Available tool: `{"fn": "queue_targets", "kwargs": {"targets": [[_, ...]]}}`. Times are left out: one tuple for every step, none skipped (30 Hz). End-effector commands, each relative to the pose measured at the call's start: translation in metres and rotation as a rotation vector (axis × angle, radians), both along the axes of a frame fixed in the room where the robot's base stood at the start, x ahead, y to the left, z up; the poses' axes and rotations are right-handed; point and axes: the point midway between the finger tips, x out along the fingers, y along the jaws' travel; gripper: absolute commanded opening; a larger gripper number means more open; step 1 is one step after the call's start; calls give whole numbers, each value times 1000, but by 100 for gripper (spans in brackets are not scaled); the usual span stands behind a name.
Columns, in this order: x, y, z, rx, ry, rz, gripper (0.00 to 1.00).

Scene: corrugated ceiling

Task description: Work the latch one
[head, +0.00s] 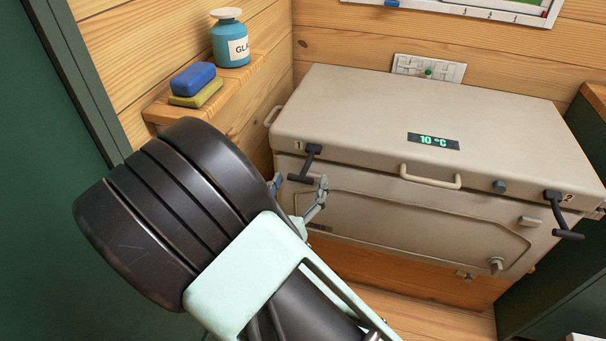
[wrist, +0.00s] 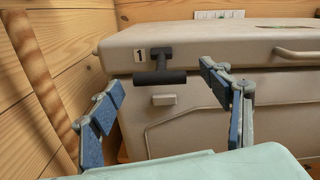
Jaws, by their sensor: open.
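Latch one (head: 303,168) is a dark T-shaped handle at the left front of a beige cooler chest (head: 350,110), beside a label "1". Its stem runs from the lid edge down to a crossbar that hangs over the front face. In the wrist view the latch (wrist: 160,77) stands between my fingers, with a small beige catch block (wrist: 165,99) below it. My gripper (head: 299,189) is open and empty, its blue-padded fingers either side of the latch in the picture. I see no contact. It also shows in the wrist view (wrist: 163,88).
Latch two (head: 560,215) is at the chest's right end. A lid handle (head: 430,177) sits between the latches. A wooden shelf (head: 228,95) on the left holds a teal bottle (head: 230,40) and sponges (head: 193,78). The wooden wall is close on the left.

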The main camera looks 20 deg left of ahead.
Motion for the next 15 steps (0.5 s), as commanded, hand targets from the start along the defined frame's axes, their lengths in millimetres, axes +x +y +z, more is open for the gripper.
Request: {"fn": "queue_targets", "kwargs": {"targets": [[9, 0, 0, -1, -2, -3, 71], [14, 0, -1, 0, -1, -3, 71], [18, 2, -1, 1, 0, -2, 71], [22, 3, 0, 0, -1, -2, 71], [25, 3, 0, 0, -1, -2, 71], [28, 3, 0, 0, 0, -2, 71], [30, 3, 0, 0, 1, -2, 71], [31, 3, 0, 0, 1, -2, 71], [33, 4, 0, 0, 1, -1, 71], [33, 4, 0, 0, 0, -1, 71], [34, 4, 0, 0, 0, -1, 71], [34, 4, 0, 0, 0, -1, 71], [34, 4, 0, 0, 0, -1, 71], [34, 4, 0, 0, 0, -1, 71], [34, 4, 0, 0, 0, -1, 71]]}}
